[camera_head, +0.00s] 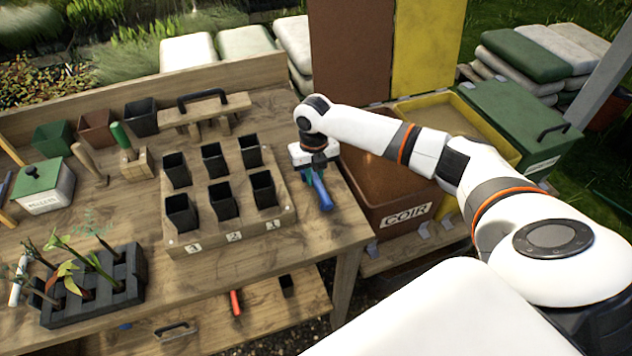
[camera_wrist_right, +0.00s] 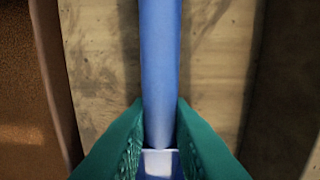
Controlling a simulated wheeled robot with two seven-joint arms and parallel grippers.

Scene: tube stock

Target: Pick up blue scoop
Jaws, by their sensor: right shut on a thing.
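The blue scoop (camera_head: 320,191) is at the right end of the wooden bench, beside the tray of black pots. Its blue handle also shows in the right wrist view (camera_wrist_right: 160,60), running up between the fingers. My right gripper (camera_head: 309,174) points down over it; its green fingertips (camera_wrist_right: 160,140) are closed on the two sides of the scoop. The gripper body hides part of the scoop in the head view. I cannot tell whether the scoop still touches the bench. My left gripper is not in view.
The pot tray (camera_head: 230,230) is just left of the scoop. The open brown COIR bin (camera_head: 385,195) stands close to the right, past the bench edge. A black seedling tray (camera_head: 95,300) and green pellets box (camera_head: 42,188) are at the left.

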